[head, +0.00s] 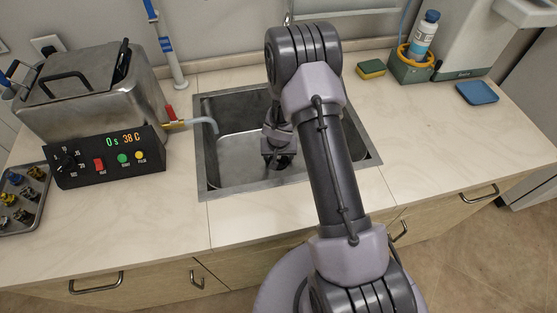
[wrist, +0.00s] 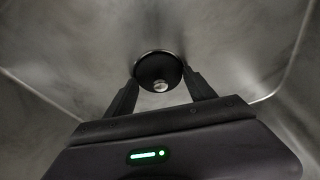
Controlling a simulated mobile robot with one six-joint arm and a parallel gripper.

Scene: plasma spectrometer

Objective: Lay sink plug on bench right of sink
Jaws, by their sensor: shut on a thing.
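The sink (head: 203,165) is a steel basin set into the bench, with my arm reaching down into it. My gripper (head: 280,160) is low inside the basin; in the head view its fingertips are mostly hidden by my arm and the shadow. In the wrist view my gripper (wrist: 160,88) has its two dark fingers on either side of the sink plug (wrist: 160,72), a dark round plug with a small shiny knob, and is shut on it. The plug is over the drain area at the basin floor; whether it is lifted cannot be told. The bench right of the sink (head: 440,145) is bare.
A steel water bath (head: 85,90) with a control panel stands left of the sink, its spout hose (head: 205,122) bending over the basin's edge. A sponge (head: 371,69), a bottle (head: 423,38) in a green holder and a blue pad (head: 477,92) lie at the back right.

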